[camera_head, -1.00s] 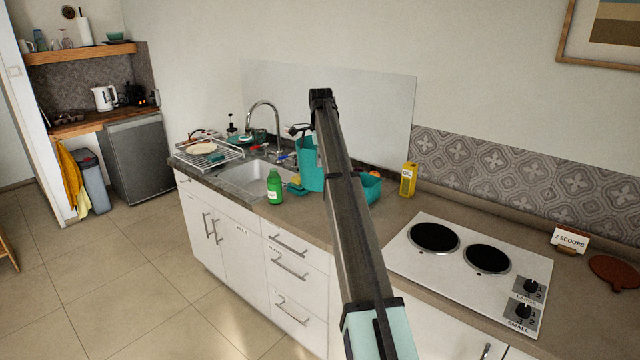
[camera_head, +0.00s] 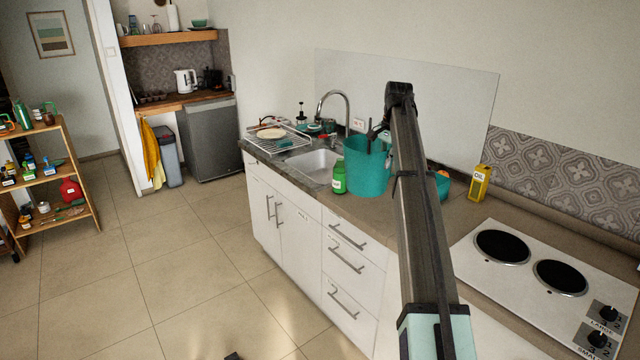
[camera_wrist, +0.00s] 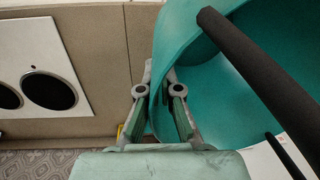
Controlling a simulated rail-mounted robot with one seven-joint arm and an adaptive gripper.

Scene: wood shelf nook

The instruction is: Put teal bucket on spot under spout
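The teal bucket (camera_head: 366,172) is in front of the sink in the head view, beside the green bottle and partly behind my arm. In the wrist view the bucket (camera_wrist: 222,105) fills the right side, with a dark bar across its opening. My gripper (camera_wrist: 159,95) has one finger on each side of the bucket's wall at the rim and is shut on it. The tap (camera_head: 347,100) with its curved spout stands behind the sink (camera_head: 312,164). I see no marked spot under it. Whether the bucket touches the counter is not clear.
The green bottle (camera_head: 339,179) stands at the bucket's left. A dish rack (camera_head: 275,143) lies left of the sink. A teal container (camera_head: 443,186) and yellow oil can (camera_head: 480,183) stand right of my arm. The hob (camera_head: 545,280) is at the right. The floor in front is open.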

